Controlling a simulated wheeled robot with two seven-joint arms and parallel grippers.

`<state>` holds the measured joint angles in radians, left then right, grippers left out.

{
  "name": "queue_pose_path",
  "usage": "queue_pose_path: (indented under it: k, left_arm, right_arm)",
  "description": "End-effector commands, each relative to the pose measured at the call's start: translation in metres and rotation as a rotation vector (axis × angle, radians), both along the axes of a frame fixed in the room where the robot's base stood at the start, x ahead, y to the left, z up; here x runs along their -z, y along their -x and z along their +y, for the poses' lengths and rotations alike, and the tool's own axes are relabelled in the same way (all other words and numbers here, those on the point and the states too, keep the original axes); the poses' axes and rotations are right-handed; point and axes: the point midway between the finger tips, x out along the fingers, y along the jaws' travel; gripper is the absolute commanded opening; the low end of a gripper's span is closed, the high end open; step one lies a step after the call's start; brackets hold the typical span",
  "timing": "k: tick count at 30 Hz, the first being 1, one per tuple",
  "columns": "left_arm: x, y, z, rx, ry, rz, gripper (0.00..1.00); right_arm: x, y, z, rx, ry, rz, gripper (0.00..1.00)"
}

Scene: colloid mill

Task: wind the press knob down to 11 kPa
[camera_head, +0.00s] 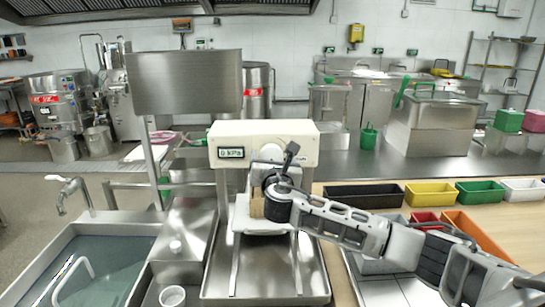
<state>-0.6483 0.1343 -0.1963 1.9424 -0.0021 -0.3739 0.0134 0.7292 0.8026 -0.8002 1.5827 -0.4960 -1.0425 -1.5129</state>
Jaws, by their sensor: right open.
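The cream press head (264,133) stands in the middle of the head view. Its small display (231,153) appears to read 0 kPa. A round grey knob (269,153) shows on the right part of its front, partly hidden by my gripper. My right gripper (281,166) is open, with its dark fingers in front of the lower right side of the knob. I cannot tell whether a finger touches the knob. Below the gripper, a tan block (257,206) shows on a pale platform, partly covered by my wrist. My left gripper is not in view.
A steel tray (262,285) lies under the press. A sink (100,262) and a white cup (172,296) are at the left. Black (362,195), yellow (430,194) and green (480,191) bins line the right counter. A steel panel (184,82) rises behind.

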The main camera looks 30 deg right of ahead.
Motion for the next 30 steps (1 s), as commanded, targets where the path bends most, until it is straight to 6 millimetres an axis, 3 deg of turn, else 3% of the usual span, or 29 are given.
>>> queue_pose_path:
  k: [12, 17, 30]
  left_arm:
    - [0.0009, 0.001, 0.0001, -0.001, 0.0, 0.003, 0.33]
    - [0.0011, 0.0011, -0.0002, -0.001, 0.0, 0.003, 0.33]
    - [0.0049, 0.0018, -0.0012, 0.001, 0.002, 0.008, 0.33]
  right_arm:
    - [0.0003, -0.0076, -0.0042, -0.001, 0.0, 0.0, 0.77]
    - [0.0003, -0.0075, -0.0041, -0.001, 0.0, 0.0, 0.33]
    - [0.0016, -0.0072, -0.0042, -0.001, -0.059, -0.035, 0.33]
